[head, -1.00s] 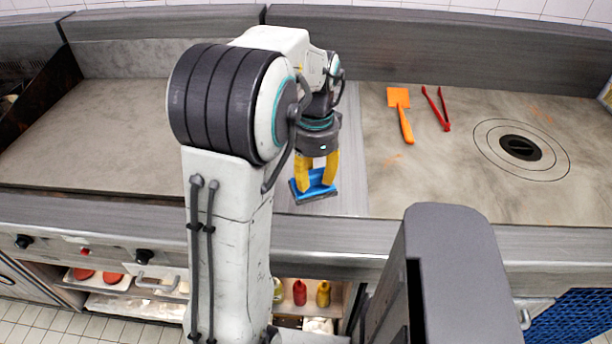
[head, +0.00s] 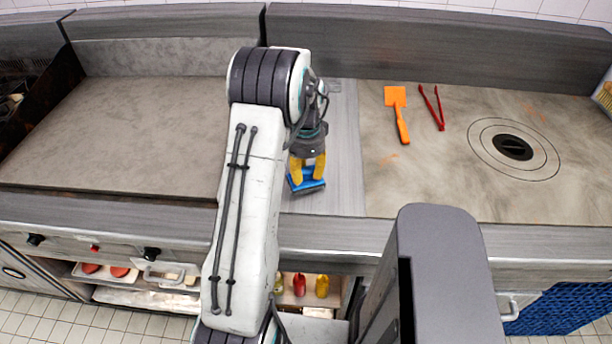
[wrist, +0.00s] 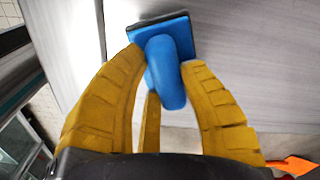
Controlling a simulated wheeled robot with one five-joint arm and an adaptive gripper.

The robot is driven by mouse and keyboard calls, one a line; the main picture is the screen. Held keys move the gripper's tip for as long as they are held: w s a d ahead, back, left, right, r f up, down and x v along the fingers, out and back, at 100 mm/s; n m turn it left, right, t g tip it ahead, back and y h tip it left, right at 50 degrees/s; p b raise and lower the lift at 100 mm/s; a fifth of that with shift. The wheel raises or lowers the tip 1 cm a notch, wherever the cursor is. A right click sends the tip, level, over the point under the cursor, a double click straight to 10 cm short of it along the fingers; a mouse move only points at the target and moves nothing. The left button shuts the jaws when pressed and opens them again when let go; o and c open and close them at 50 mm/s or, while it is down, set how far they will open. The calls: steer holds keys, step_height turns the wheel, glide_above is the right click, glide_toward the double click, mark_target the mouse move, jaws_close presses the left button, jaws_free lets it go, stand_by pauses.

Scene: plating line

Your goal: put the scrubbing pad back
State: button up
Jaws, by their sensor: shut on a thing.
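The scrubbing pad (head: 308,185) has a blue plate and handle with a dark pad face. My gripper (head: 307,170) has yellow fingers and is shut on the pad's handle. The pad is over the bare metal strip between the two cooking surfaces, near its front edge; whether it touches the strip cannot be told. In the wrist view the blue pad (wrist: 165,62) sits between the fingertips of my gripper (wrist: 165,70), its dark edge facing away.
An orange spatula (head: 398,112) and red tongs (head: 433,106) lie on the right surface, near a round burner ring (head: 513,148). The left griddle (head: 120,130) is clear. Red and yellow bottles (head: 321,286) stand on a shelf below.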

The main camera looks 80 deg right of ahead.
steer(key=shift+f, duration=1.05)
steer(key=shift+f, duration=0.2)
steer(key=o, duration=1.1)
steer(key=shift+c, duration=0.2)
steer(key=shift+r, duration=0.1)
